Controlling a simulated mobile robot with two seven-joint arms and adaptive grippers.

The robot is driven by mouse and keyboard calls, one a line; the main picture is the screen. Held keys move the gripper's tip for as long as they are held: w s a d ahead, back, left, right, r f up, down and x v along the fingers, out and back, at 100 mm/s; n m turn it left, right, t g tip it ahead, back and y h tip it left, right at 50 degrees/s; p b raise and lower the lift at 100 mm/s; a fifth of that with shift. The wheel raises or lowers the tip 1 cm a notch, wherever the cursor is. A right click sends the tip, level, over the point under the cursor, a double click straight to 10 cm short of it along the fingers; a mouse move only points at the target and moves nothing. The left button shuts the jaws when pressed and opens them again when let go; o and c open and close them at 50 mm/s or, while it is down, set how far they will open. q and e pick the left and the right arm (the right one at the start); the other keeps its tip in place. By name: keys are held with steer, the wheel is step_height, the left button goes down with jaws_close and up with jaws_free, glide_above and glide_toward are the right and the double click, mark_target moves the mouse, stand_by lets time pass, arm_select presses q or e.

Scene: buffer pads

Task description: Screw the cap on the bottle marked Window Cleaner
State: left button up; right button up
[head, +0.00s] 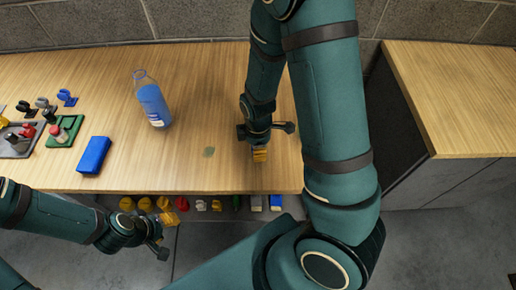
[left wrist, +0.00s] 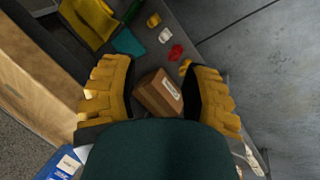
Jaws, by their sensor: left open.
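A clear bottle of blue liquid (head: 153,104) stands on the wooden table, left of centre. It has a pale label, too small to read, and its clear neck looks uncapped. I cannot tell which thing is the cap; small blue (head: 67,97), grey (head: 42,102) and black (head: 26,108) pieces sit at the table's left. My left gripper (head: 168,219) is at the table's front edge, below and apart from the bottle. Its yellow fingers (left wrist: 157,78) are spread, with a brown box beyond them. My right gripper (head: 260,154) points down over the table, right of the bottle; its finger gap is unclear.
A blue block (head: 94,155), a green tray (head: 63,134) and a grey tray (head: 15,147) lie on the table's left. Several small coloured items line a lower level at the front edge, near the brown box (left wrist: 160,94). The table between bottle and right gripper is largely clear.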

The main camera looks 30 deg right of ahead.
step_height(320, 180, up, 7)
steer(key=shift+f+p, duration=0.1)
steer(key=shift+p, duration=0.9)
steer(key=shift+r, duration=0.75)
